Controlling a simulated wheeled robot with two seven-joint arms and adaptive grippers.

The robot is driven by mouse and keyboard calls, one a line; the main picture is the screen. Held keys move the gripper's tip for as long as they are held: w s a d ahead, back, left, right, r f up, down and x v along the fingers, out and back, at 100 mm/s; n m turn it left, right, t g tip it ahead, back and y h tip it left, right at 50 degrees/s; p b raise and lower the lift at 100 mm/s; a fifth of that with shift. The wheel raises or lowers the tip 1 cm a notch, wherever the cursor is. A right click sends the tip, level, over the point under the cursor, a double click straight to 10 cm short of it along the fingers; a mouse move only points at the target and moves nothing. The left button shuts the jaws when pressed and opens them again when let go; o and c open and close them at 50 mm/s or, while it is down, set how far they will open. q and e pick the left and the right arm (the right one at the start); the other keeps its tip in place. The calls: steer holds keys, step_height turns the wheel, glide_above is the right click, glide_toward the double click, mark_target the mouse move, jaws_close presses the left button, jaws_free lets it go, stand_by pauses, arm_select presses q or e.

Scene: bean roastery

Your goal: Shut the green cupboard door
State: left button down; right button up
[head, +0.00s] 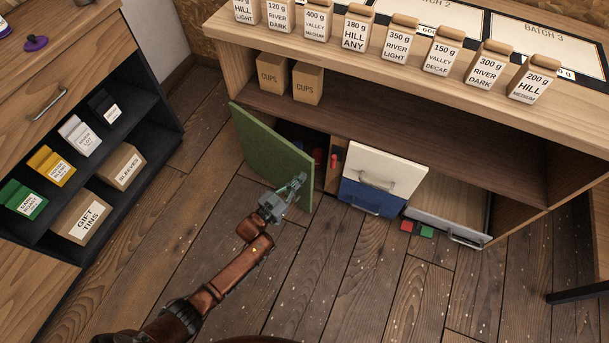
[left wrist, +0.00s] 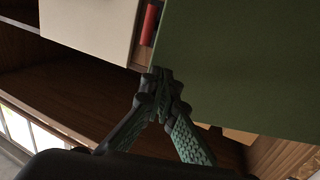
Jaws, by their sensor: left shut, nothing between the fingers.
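The green cupboard door (head: 272,152) stands open at the lower left of the wooden counter in the head view, swung outward from its left side. Red items show in the dark opening behind it. My left gripper (head: 298,183) is shut and empty at the door's right, free edge. In the left wrist view the green door (left wrist: 245,65) fills the upper right, and the shut fingertips (left wrist: 163,78) are close to its edge. I cannot tell whether they touch it. My right gripper is not in view.
A dark shelf unit (head: 120,125) stands at left, with free floor between.

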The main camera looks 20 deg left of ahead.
arm_select(q)
steer(key=shift+w+d, duration=0.25)
steer(key=shift+w, duration=0.4)
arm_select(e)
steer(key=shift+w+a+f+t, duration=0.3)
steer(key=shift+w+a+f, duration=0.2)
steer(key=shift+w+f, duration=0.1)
